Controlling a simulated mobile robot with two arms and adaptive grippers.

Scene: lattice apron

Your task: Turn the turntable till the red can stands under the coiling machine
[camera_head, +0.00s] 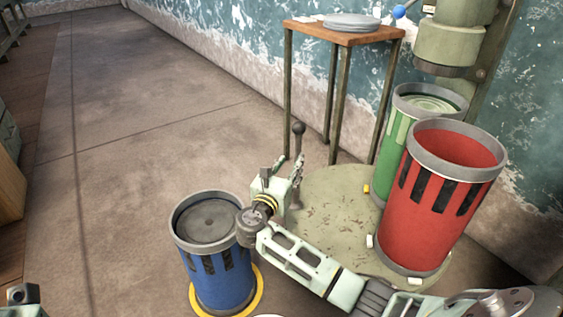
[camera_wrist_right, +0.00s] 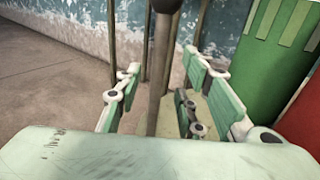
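The round, worn green turntable (camera_head: 325,215) carries the red can (camera_head: 425,215) at its front right and the green can (camera_head: 390,145) behind it. The green can stands under the head of the coiling machine (camera_head: 455,45); the red can is in front of it. An upright handle (camera_head: 298,130) with a dark knob rises at the turntable's left edge. My right gripper (camera_head: 284,170) is at this handle. In the right wrist view the handle (camera_wrist_right: 162,60) stands between the parted fingers, with gaps showing. A small part of my left arm shows at the lower left; its fingers cannot be made out.
A blue can (camera_head: 218,270) stands on a yellow ring on the floor, close to my right wrist. A wooden-topped stand (camera_head: 310,28) with grey discs (camera_head: 352,22) is behind the turntable, by the wall.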

